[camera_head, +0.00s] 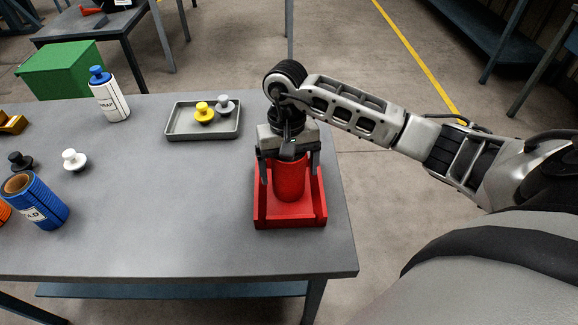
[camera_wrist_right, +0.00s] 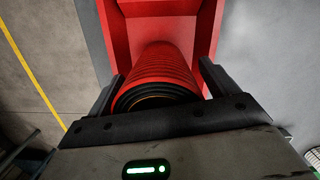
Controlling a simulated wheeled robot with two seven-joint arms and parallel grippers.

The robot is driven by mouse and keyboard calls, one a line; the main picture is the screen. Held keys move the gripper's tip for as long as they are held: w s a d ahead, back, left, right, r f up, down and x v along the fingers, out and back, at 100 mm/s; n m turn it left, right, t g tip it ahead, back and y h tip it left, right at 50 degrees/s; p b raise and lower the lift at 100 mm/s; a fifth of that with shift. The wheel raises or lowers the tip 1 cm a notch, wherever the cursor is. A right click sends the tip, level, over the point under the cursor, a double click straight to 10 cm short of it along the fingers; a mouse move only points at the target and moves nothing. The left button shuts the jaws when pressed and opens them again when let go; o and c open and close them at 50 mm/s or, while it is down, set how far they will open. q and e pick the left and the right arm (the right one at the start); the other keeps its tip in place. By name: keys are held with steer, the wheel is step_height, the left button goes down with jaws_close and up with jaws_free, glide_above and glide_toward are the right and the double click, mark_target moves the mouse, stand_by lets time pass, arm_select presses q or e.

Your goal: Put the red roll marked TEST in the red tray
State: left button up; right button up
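The red roll (camera_head: 290,183) stands upright inside the red tray (camera_head: 290,223) at the table's right front; no TEST marking shows on the side I see. My right gripper (camera_head: 289,185) is above it, pointing down, with one finger on each side of the roll. Narrow gaps show between the fingers and the roll, so the gripper looks open around it. In the right wrist view the ribbed red roll (camera_wrist_right: 165,70) lies between the fingertips, its dark-rimmed end nearest, with the red tray (camera_wrist_right: 207,30) beyond. My left gripper is out of view.
A grey tray (camera_head: 175,133) holds a yellow and a grey knob. A white roll with a blue knob (camera_head: 110,100), a blue roll (camera_head: 45,210), a white knob (camera_head: 74,160) and a black knob (camera_head: 20,161) stand at left. The table's middle is clear.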

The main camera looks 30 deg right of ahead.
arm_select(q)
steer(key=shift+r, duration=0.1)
arm_select(e)
steer(key=shift+r, duration=0.15)
arm_select(q)
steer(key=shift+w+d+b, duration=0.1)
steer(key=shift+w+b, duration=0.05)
steer(key=shift+b, duration=0.3)
arm_select(e)
step_height(320, 180, up, 12)
steer(key=w, duration=0.1)
steer(key=shift+w+d, duration=0.2)
steer(key=shift+d, duration=0.05)
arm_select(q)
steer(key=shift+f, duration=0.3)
